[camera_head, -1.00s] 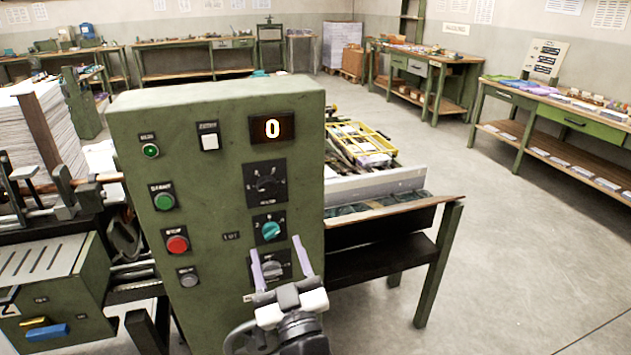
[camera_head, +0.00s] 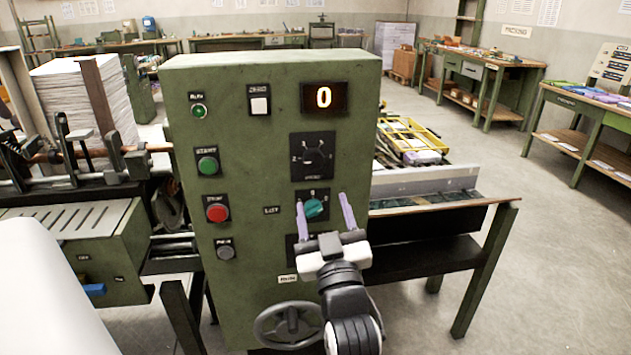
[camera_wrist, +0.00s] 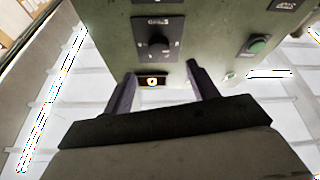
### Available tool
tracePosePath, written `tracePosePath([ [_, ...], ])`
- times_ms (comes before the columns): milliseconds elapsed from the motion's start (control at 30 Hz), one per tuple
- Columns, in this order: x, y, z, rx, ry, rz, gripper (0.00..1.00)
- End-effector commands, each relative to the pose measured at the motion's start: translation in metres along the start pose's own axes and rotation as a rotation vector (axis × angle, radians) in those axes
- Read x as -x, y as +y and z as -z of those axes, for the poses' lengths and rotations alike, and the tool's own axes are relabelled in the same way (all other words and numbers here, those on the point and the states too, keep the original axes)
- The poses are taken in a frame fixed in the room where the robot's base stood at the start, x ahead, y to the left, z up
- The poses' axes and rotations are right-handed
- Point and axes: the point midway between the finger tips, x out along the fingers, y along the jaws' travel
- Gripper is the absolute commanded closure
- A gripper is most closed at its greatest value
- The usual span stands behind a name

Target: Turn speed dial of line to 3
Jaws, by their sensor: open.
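The green control panel (camera_head: 270,110) faces me. Its black dial plate carries a black dial (camera_head: 314,157) with small numbers around it, below a lit display (camera_head: 324,98) that reads 0. The same dial shows in the wrist view (camera_wrist: 158,46), where the picture is upside down. My gripper (camera_head: 321,202) is open, with two pale purple fingers pointing at the panel. In the head view its fingertips lie either side of the teal knob (camera_head: 315,208), below the black dial. In the wrist view the fingers (camera_wrist: 161,74) frame the display. I see no contact with the dial.
The panel also has a green button (camera_head: 208,165), a red button (camera_head: 216,213), a grey button (camera_head: 226,252) and a white switch (camera_head: 260,105). A handwheel (camera_head: 285,325) is low in front. A table (camera_head: 440,203) stands right of the panel. Open floor lies further right.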

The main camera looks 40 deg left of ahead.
Motion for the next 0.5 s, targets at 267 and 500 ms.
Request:
tracePosePath([
  [267,-0.012,0.0,0.001,-0.003,0.01,-0.012,0.42],
  [500,-0.067,0.003,0.009,-0.004,0.003,-0.012,0.42],
])
